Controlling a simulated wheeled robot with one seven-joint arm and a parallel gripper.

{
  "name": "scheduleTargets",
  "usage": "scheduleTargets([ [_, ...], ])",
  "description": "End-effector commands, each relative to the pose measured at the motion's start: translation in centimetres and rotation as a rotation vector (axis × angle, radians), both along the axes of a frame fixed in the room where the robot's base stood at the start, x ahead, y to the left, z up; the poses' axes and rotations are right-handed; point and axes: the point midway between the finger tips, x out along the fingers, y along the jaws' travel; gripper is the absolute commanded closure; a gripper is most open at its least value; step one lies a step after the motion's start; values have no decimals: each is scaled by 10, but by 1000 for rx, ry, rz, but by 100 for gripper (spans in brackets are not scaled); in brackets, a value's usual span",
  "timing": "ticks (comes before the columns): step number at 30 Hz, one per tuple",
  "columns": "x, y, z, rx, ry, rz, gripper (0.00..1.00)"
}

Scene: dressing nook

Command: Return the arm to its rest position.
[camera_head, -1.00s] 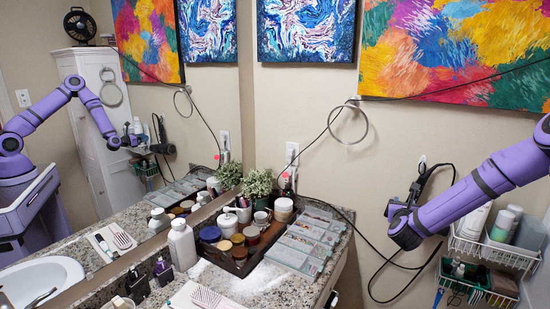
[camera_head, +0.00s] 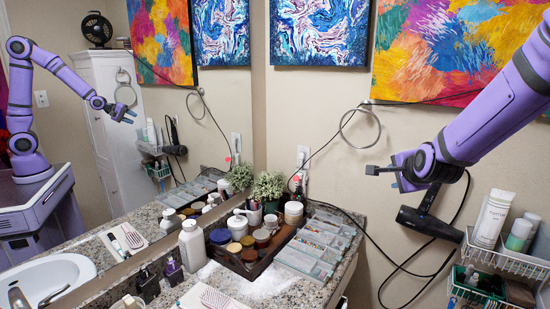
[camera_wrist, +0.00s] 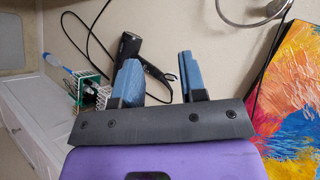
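My purple arm reaches in from the right in the head view. My gripper (camera_head: 385,178) is at its end, pointing left, in front of the wall and above the right end of the counter. In the wrist view my gripper (camera_wrist: 159,80) shows two blue fingers standing apart with nothing between them. The black hair dryer (camera_head: 430,224) hangs on the wall just below my gripper in the head view. It also shows behind the fingers in the wrist view (camera_wrist: 128,46).
White wire baskets (camera_head: 510,262) with bottles hang at the right. A metal ring (camera_head: 360,127) and a black cord are on the wall. The granite counter (camera_head: 315,293) holds a tray of jars (camera_head: 236,264), a plant (camera_head: 269,186) and flat clear cases (camera_head: 312,252). A mirror stands at left.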

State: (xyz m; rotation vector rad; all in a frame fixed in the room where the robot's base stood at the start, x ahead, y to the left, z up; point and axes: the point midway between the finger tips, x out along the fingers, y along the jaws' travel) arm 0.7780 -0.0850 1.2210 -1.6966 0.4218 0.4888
Motion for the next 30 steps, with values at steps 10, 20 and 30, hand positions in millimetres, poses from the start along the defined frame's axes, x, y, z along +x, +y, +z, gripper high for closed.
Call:
scheduleTargets([
  [10,-98,19,56,-414,184,295,62],
  [20,-208,24,88,-708,338,604,62],
  [30,-318,19,98,-894,436,942,62],
])
